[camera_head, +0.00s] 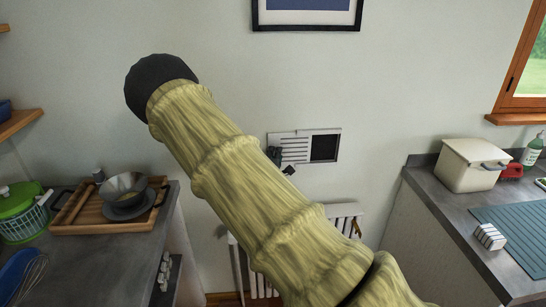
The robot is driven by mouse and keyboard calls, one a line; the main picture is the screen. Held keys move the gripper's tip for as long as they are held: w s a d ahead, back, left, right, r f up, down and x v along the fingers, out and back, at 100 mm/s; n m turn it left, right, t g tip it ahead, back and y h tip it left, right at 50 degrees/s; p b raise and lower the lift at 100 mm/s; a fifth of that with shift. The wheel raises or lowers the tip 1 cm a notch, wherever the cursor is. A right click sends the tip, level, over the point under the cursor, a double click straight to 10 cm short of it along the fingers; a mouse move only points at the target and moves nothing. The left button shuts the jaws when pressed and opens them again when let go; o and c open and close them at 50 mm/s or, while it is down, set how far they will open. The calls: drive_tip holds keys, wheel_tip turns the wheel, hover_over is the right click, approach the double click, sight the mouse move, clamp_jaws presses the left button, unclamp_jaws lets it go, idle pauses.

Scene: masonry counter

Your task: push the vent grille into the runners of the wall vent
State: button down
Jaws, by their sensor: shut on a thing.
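The wall vent (338,134) is a pale rectangular frame on the wall, just right of my arm. The vent grille (296,150), white with dark slats, shows over the left part of the vent. To its right a dark square opening is uncovered. My gripper (281,162) shows only as small dark parts at the grille's lower left; my yellow-sleeved arm hides the rest. It is shut on the grille. I cannot tell whether the grille's edges sit inside the runners.
The left counter holds a wooden tray (87,217) with a bowl. The right counter holds a cream bin (468,166). A picture frame (307,27) hangs above. The wall around the vent is bare.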

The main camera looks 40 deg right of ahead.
sight(304, 149)
drive_tip(key=shift+s+d, duration=0.95)
drive_tip(key=shift+d, duration=0.55)
drive_tip(key=shift+s+d, duration=0.9)
drive_tip(key=shift+d, duration=0.65)
drive_tip(key=shift+s+d, duration=0.95)
drive_tip(key=shift+d, duration=0.55)
idle(1.1)
drive_tip(key=c, duration=1.2)
unclamp_jaws()
drive_tip(key=shift+o, duration=0.2)
drive_tip(key=shift+s, duration=0.1)
drive_tip(key=v, duration=1.1)
drive_tip(key=shift+s+a, duration=0.2)
drive_tip(key=shift+a, duration=0.1)
